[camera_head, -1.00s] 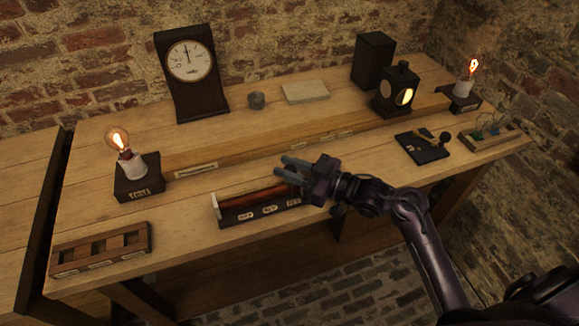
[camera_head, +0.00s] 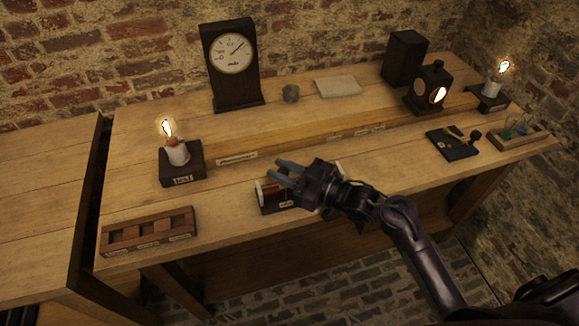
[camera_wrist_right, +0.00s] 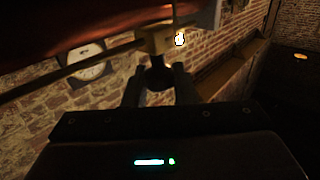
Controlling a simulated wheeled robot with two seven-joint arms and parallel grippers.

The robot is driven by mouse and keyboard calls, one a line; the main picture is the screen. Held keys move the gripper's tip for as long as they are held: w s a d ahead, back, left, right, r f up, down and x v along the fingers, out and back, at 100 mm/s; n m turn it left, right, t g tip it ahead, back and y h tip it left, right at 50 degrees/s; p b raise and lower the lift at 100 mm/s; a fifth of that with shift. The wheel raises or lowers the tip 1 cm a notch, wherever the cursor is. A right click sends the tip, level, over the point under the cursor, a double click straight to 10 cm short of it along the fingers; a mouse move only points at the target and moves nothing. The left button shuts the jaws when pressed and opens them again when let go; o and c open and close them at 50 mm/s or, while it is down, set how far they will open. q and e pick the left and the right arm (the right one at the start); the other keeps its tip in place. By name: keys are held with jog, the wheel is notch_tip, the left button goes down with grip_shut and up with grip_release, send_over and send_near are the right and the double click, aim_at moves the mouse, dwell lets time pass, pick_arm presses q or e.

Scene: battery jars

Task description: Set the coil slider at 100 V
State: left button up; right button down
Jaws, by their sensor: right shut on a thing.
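The coil (camera_head: 272,193), copper-brown on a dark labelled base, lies at the front of the bench in the head view. In the right wrist view the fingers (camera_wrist_right: 160,88) are shut on a dark round knob (camera_wrist_right: 158,78) below a brass slider block (camera_wrist_right: 153,40) on a rod (camera_wrist_right: 85,66). The dial meter (camera_head: 231,53) stands at the back; its needle points to the upper right, and its figures are too small to read. My left gripper is not in view.
A lit bulb on a dark base (camera_head: 182,165) stands left of the coil, with a wooden slotted rack (camera_head: 148,232) at the front left. A lantern (camera_head: 425,90), a black key board (camera_head: 453,145) and another lit bulb (camera_head: 503,66) are at the right.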

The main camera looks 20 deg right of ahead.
jog(key=shift+a, duration=0.1)
jog(key=c, duration=1.5)
grip_release()
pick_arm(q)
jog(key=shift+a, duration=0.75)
pick_arm(e)
jog(key=shift+o, duration=1.3)
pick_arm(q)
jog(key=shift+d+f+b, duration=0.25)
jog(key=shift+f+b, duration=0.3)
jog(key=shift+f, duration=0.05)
pick_arm(e)
jog(key=v, duration=0.8)
jog(key=shift+a, duration=0.1)
